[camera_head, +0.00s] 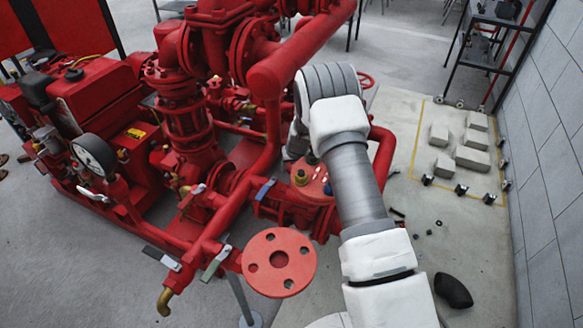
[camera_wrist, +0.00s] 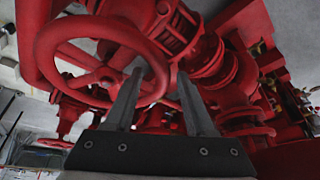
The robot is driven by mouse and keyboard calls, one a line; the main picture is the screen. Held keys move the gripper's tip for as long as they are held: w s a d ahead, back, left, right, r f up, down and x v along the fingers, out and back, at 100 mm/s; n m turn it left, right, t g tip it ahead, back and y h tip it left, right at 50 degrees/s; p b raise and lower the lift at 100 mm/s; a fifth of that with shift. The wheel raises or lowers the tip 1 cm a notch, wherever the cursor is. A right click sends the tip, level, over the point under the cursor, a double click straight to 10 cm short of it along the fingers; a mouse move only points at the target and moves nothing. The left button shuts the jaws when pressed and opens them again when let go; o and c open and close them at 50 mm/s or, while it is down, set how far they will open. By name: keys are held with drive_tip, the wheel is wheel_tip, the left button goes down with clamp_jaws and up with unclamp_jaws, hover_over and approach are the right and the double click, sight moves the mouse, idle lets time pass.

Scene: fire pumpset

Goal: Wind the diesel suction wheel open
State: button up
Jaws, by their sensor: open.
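A red handwheel (camera_wrist: 100,25) with a round rim and spokes fills the left half of the wrist view. My gripper (camera_wrist: 160,72) is open, its two grey fingers pointing up into that view. The right part of the wheel's rim shows between the fingertips, and the left finger overlaps part of the wheel. I cannot tell whether either finger touches the rim. In the head view my arm covers the gripper. A small part of a red handwheel (camera_head: 366,80) shows just right of my arm there; I cannot tell if it is the same wheel.
Red pipes, flanges and valves of the pumpset crowd the left and middle. A round flange (camera_head: 279,262) stands near the front. A pressure gauge (camera_head: 94,155) is at left. Grey blocks (camera_head: 474,140) lie on the right floor beside a tiled wall (camera_head: 550,150). A dark rack (camera_head: 490,40) stands behind.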

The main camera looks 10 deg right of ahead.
drive_tip(key=shift+w+f, duration=0.1)
drive_tip(key=shift+f, duration=0.15)
clamp_jaws()
drive_tip(key=shift+a, duration=0.15)
idle(1.2)
